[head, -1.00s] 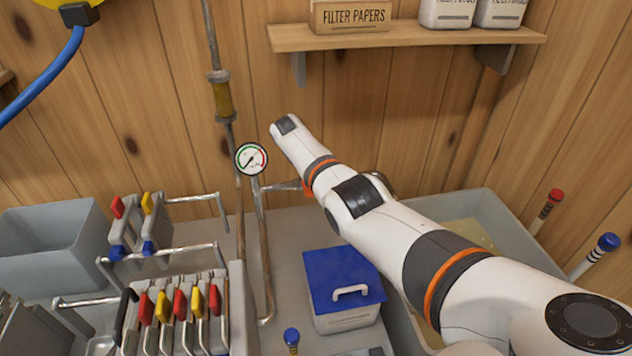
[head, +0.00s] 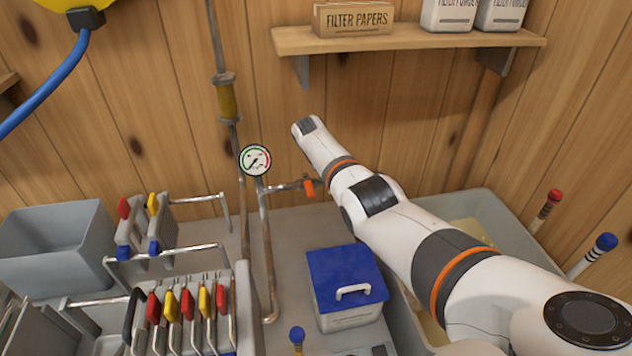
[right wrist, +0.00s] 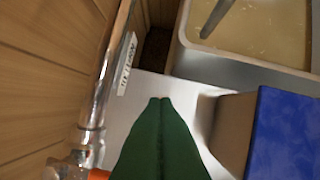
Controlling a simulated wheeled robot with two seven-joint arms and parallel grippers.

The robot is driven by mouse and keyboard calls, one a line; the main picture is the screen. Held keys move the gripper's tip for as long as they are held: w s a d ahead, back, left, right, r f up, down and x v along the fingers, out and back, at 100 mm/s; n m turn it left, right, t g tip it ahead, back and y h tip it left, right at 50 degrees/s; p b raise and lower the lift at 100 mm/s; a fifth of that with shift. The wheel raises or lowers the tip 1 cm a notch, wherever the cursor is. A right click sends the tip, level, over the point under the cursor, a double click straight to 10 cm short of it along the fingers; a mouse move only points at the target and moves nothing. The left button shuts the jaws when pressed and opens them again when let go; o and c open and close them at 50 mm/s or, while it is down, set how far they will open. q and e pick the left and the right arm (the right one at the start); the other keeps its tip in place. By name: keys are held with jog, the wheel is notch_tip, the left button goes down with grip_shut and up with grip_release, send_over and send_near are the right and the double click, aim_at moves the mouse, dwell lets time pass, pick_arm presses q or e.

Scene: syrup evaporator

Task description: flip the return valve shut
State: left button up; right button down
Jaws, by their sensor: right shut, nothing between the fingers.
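The return valve shows as a small orange handle (head: 309,187) on the thin pipe that runs right from the pressure gauge (head: 256,160) in the head view. The handle looks set across the pipe, but it is small and partly beside my arm. In the right wrist view a bit of orange (right wrist: 98,174) shows at the lower left, next to the metal pipe (right wrist: 97,105). My right gripper (right wrist: 160,100) has green fingers, shut and empty, to the right of that pipe. It is hidden behind my arm in the head view. My left gripper is out of view.
A blue-lidded box (head: 346,275) stands below the valve, and shows at the right in the wrist view (right wrist: 285,135). A pan of pale liquid (right wrist: 270,35) lies beyond. A wall shelf (head: 410,38) is above. Racked colored-handled tools (head: 185,305) stand left.

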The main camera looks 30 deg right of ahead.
jog(key=b+v, duration=0.2)
jog(key=v, duration=0.8)
jog(key=shift+w, duration=0.4)
jog(key=shift+r, duration=0.15)
